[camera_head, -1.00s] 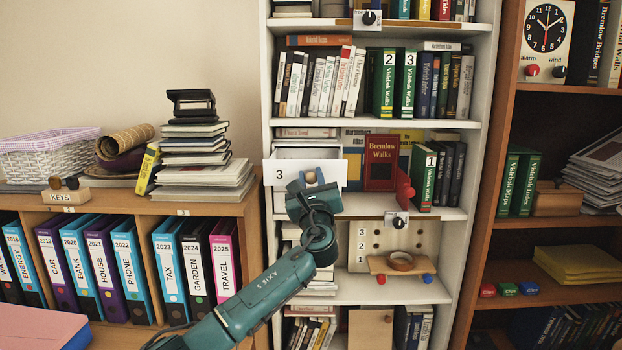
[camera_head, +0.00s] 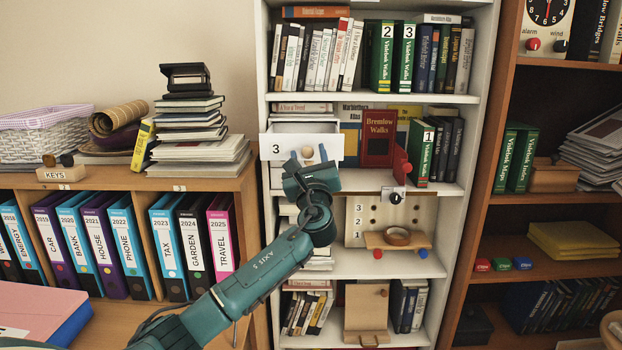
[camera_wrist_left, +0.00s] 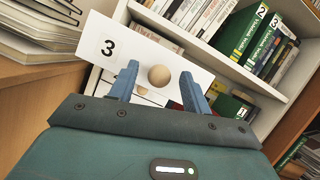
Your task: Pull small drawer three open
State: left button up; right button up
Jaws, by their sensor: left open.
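Small drawer three has a white front (camera_head: 276,148) marked 3, with a round wooden knob (camera_head: 308,152). The front stands forward of its small white cabinet on the middle shelf, so the drawer is partly out. My left gripper (camera_head: 308,158) is open at the knob. In the left wrist view, its two blue fingers (camera_wrist_left: 159,71) stand left and right of the knob (camera_wrist_left: 158,75), apart from it. A lower knob (camera_wrist_left: 142,90) shows behind and beneath the drawer front (camera_wrist_left: 118,48). My right gripper is not in view.
A red book, Bremlow Walks (camera_head: 378,138), stands right of the drawer. At left, a wooden cabinet top bears a stack of books (camera_head: 190,130) and a basket (camera_head: 45,140).

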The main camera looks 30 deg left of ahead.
pick_arm(q)
jog(key=b+v, duration=0.2)
jog(key=v, duration=0.9)
jog(key=shift+s, duration=0.35)
jog(key=shift+d+f, duration=0.1)
jog(key=shift+d, duration=0.05)
jog(key=s+d+f+n+g+h, duration=0.1)
jog(key=s+d+f+n+h, duration=0.2)
jog(key=f, duration=0.6)
jog(key=s+d+f+n+g+h, duration=0.1)
jog(key=d+f+h, duration=0.35)
jog(key=f, duration=0.45)
jog(key=s+d+f+n+g+h, duration=0.2)
jog(key=s+d+f+n+h, duration=0.15)
jog(key=f, duration=0.65)
jog(key=s+d+f+n+g+h+p, duration=0.1)
jog(key=s+d+f+n+h, duration=0.2)
jog(key=s+f+n, duration=0.3)
jog(key=s+d+f+n+g+h, duration=0.2)
jog(key=s+n, duration=0.6)
jog(key=s, duration=0.4)
notch_tip(320, 180, down, 4)
jog(key=d+h, duration=0.1)
jog(key=d, duration=0.1)
jog(key=shift+s+d+n+p, duration=0.35)
jog(key=shift+s+d, duration=0.05)
jog(key=shift+a+r, duration=0.1)
jog(key=shift+r, duration=0.05)
